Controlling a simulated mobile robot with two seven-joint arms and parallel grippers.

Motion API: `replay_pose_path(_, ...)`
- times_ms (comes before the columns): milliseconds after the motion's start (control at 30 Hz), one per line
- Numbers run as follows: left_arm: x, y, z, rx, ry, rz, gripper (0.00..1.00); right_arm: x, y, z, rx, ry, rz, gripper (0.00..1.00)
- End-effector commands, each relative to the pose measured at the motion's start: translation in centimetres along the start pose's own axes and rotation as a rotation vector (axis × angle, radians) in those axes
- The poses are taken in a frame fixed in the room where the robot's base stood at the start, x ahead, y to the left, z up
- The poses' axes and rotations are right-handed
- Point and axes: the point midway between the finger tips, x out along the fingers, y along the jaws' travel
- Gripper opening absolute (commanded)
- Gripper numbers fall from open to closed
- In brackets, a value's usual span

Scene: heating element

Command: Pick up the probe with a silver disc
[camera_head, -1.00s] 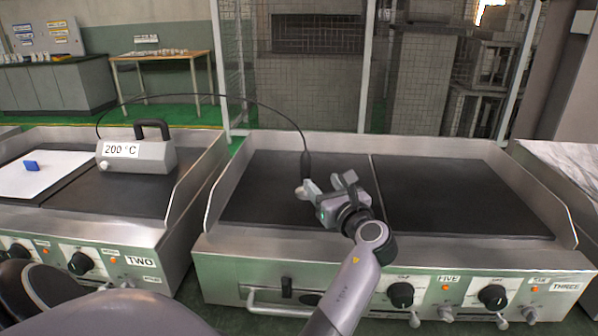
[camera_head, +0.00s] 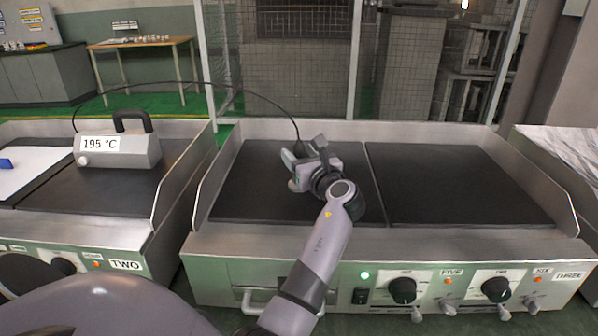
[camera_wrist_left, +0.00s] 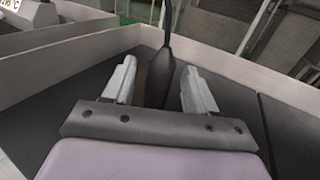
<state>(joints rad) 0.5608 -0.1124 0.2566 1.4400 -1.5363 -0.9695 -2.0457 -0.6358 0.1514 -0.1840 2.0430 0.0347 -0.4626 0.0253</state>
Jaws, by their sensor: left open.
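The probe is a dark handle with a cable from its top. In the left wrist view the handle (camera_wrist_left: 160,80) stands upright between my two fingers, with a gap to each side. In the head view the probe is mostly hidden behind my left gripper (camera_head: 304,153); only its top and cable (camera_head: 297,133) show. The left gripper is open over the left plate of the right griddle. The silver disc cannot be made out for certain. My right gripper is not in view.
The cable arcs to a grey meter (camera_head: 140,150) reading 195 °C on the left griddle. The right griddle's raised steel walls (camera_head: 215,170) border its dark plates (camera_head: 455,185). Its right plate is clear. A wire-mesh fence (camera_head: 290,70) stands behind.

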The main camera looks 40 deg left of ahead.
Motion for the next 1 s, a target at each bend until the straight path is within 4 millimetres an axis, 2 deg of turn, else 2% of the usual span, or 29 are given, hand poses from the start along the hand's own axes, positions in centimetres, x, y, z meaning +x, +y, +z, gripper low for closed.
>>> replay_pose_path(133,1.1,0.0,0.0,-0.001,0.001,-0.001,0.57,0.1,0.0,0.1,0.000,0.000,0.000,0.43)
replay_pose_path(333,1.2,0.0,0.0,-0.001,0.001,-0.001,0.57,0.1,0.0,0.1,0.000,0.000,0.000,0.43)
replay_pose_path(367,1.2,0.0,0.0,-0.001,0.001,-0.001,0.54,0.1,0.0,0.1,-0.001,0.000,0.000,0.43)
replay_pose_path(500,1.2,0.0,0.0,0.000,0.001,-0.001,0.08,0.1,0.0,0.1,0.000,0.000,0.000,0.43)
replay_pose_path(533,1.1,0.0,0.0,0.000,0.001,-0.001,0.00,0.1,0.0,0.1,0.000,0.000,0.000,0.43)
replay_pose_path(833,1.1,0.0,0.2,-0.001,0.000,-0.002,0.00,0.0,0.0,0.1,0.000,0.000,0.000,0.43)
replay_pose_path(1000,1.1,0.0,2.4,-0.005,-0.003,-0.001,0.00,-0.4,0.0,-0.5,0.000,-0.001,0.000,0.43)
